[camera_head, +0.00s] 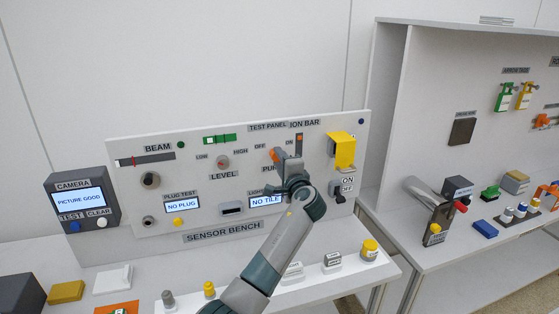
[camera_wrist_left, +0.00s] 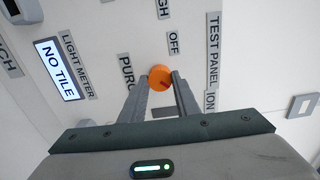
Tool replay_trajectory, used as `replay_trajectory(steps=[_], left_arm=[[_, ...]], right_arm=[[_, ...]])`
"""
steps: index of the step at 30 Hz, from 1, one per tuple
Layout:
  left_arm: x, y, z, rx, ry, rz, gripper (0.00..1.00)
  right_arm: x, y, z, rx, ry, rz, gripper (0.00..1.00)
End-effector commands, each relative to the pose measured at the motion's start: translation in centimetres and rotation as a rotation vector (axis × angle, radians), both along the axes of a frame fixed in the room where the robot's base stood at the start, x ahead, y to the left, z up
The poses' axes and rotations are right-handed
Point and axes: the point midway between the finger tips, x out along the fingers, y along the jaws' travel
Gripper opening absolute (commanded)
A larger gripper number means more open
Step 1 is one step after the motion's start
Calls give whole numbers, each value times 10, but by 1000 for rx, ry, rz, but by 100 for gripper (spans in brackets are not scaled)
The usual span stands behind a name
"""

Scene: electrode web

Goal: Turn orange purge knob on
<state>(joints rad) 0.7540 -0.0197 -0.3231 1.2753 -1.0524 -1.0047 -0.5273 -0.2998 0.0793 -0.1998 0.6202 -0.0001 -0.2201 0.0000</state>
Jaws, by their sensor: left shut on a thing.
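The orange purge knob (camera_wrist_left: 160,77) is on the white test panel (camera_head: 125,170). In the left wrist view it sits between the fingertips of my left gripper (camera_wrist_left: 160,82), which is shut on it. In the head view the knob (camera_head: 275,155) shows partly beside my left gripper (camera_head: 283,157). The purge label is partly hidden by the gripper in both views. "OFF" and "ON" labels stand above the knob in the head view. My right gripper is in neither view.
A yellow block (camera_head: 342,150) sticks out right of the knob, with a black switch (camera_head: 339,197) below it. The level knob (camera_head: 222,163) is to the left. Small items stand on the bench below. Another bench with shelving is at the right.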

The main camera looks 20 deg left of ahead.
Motion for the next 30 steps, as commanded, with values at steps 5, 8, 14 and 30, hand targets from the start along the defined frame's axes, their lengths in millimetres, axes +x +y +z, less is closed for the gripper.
replay_trajectory(steps=[5,8,14,30], left_arm=[[0,1,1,2,-1,0,47],[0,0,1,1,-1,0,47],[0,0,0,1,-1,0,47],[-43,-30,-4,-2,-2,-3,47]], right_arm=[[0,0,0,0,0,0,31],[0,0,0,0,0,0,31],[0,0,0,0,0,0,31],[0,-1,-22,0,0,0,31]])
